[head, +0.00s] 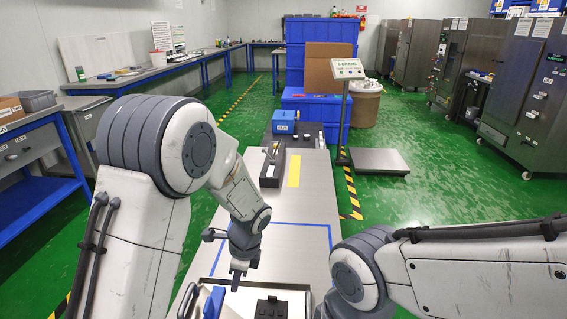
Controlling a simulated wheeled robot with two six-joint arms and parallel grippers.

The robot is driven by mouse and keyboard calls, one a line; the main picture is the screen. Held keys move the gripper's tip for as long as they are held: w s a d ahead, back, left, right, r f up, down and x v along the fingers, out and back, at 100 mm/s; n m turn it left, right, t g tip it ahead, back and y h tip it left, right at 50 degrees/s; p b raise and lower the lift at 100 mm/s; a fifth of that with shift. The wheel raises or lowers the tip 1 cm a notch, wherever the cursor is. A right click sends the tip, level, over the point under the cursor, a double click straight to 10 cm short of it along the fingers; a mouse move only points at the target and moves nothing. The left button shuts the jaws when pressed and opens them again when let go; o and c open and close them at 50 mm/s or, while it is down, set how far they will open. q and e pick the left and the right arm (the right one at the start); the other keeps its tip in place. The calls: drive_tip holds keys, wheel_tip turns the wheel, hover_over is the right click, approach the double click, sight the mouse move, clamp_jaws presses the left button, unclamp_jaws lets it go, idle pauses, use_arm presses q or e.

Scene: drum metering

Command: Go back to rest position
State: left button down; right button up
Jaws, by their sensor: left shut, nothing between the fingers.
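My left gripper (236,284) points down over the near end of the long light-grey table (305,205). Its narrow fingers are together, with nothing seen between them. It hangs above a tray (287,287) at the bottom of the head view, between a blue object (214,301) and a black block (271,307). I cannot tell how high above the tray it is. My right arm comes in from the right and is bent at the bottom, and its gripper is out of view.
Blue tape lines (290,223) mark the table. Farther back are a dark open box (272,166), a yellow strip (294,171) and a blue box (284,121). A floor scale (378,161) with a display (348,69) stands to the right. Green floor (440,190) is open beyond it.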

use_arm(q)
drive_tip(key=s+d+r+n+h, duration=0.1)
drive_tip(key=s+d+r+n, duration=0.2)
drive_tip(key=s+r, duration=0.35)
drive_tip(key=s+d+r+n+h+p, duration=0.1)
drive_tip(key=s+d+r+n+h, duration=0.2)
drive_tip(key=s, duration=0.6)
drive_tip(key=s+d+r+n, duration=0.4)
drive_tip(key=s, duration=0.4)
wheel_tip(320, 180, up, 14)
drive_tip(key=p, duration=1.4)
drive_tip(key=shift+w+r, duration=0.2)
drive_tip(key=shift+w, duration=0.2)
